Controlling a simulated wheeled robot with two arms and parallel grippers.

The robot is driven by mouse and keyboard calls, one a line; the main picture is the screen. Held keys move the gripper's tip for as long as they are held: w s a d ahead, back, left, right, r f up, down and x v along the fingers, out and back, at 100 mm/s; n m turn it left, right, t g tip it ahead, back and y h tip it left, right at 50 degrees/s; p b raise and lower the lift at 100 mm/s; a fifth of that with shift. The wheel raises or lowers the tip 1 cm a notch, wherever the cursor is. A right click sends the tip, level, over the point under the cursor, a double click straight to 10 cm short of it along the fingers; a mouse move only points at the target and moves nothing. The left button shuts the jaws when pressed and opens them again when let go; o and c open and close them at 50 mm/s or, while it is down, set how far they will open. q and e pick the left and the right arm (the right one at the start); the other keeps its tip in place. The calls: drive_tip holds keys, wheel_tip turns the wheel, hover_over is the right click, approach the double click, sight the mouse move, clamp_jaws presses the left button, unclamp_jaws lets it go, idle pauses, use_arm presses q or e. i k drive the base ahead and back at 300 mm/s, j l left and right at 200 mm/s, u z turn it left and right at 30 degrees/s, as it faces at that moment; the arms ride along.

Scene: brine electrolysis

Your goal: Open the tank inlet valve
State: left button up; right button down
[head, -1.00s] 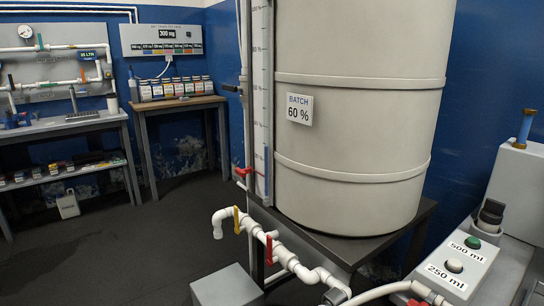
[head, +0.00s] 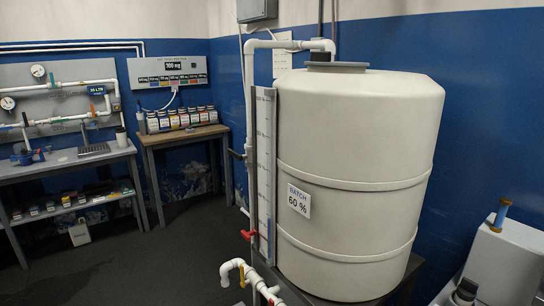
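A large white tank (head: 365,140) with a grey lid (head: 337,66) stands at the centre right, with a "BATCH 60 %" label (head: 299,201). A white pipe (head: 249,90) rises along its left side and bends over to the lid. A dark lever-like part (head: 237,154) sticks out left of this pipe at mid height. Lower down is a red valve handle (head: 249,235) beside the tank's level scale (head: 264,150). A yellow valve handle (head: 241,275) sits on the white pipe near the bottom edge. No label shows which is the inlet valve. Neither gripper is in view.
The tank stands on a dark stand (head: 398,284). Several bottles (head: 180,119) stand on a small table at the back left, beside a longer bench (head: 68,160) with a pipe panel. The dark floor (head: 130,265) left of the tank is clear. A white unit (head: 505,260) stands at the right.

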sight(240, 158)
drive_tip(key=i+j, duration=0.65)
drive_tip(key=j, duration=0.2)
drive_tip(key=i+j, duration=0.35)
drive_tip(key=i+j+z, duration=0.1)
drive_tip(key=i+j, duration=0.2)
drive_tip(key=j, duration=0.25)
drive_tip(key=i+j, duration=0.3)
drive_tip(key=j, duration=0.15)
drive_tip(key=i+j, duration=0.3)
drive_tip(key=j, duration=0.15)
drive_tip(key=i+j, duration=0.35)
drive_tip(key=j+z, duration=0.05)
drive_tip(key=j, duration=0.05)
